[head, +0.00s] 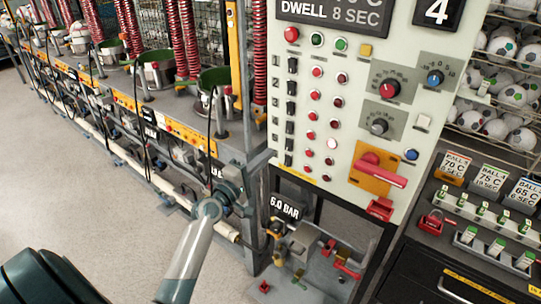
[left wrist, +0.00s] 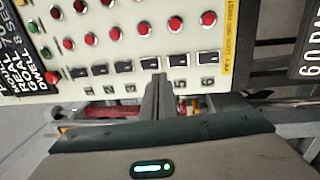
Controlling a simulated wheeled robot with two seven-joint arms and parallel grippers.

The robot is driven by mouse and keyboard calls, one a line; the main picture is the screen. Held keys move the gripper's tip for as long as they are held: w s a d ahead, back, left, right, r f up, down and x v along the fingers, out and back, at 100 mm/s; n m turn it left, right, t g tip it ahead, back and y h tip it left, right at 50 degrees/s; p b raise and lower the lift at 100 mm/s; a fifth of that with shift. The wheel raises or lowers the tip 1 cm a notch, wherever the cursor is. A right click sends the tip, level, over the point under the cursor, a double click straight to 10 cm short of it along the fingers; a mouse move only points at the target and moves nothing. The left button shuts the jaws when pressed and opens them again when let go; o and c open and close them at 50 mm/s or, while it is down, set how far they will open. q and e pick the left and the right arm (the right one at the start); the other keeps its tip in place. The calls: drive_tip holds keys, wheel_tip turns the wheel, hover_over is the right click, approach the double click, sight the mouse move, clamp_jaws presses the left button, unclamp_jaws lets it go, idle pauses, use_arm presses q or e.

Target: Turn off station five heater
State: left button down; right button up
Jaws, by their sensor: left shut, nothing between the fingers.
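A pale control panel (head: 335,120) carries a column of black switches numbered 1 to 6 along its left edge. The station five switch (head: 288,143) is second from the bottom; it also shows in the left wrist view (left wrist: 178,60), between switches 4 and 6. Its position, on or off, is not clear. My left gripper (head: 271,154) is beside the panel's left edge, near the lower switches. In the left wrist view the fingers (left wrist: 158,80) are shut and empty, pointing at the panel between switches 4 and 5 and hiding label 4. Contact cannot be told. My right gripper is not in view.
Red lamps or buttons (head: 312,95) stand right of the switches. A red handle (head: 385,172) sticks out lower on the panel. Press stations with red springs (head: 184,35) line the left. Valves (head: 300,240) stand below the panel. The floor (head: 70,190) at left is clear.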

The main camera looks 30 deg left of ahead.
use_arm(q)
drive_tip(key=shift+s+a+r+b, duration=0.1)
drive_tip(key=shift+s+r+b, duration=0.15)
drive_tip(key=shift+s, duration=1.05)
drive_tip(key=shift+s+a+r+b, duration=0.1)
drive_tip(key=shift+s+b, duration=0.1)
drive_tip(key=shift+s, duration=1.1)
drive_tip(key=shift+f, duration=0.1)
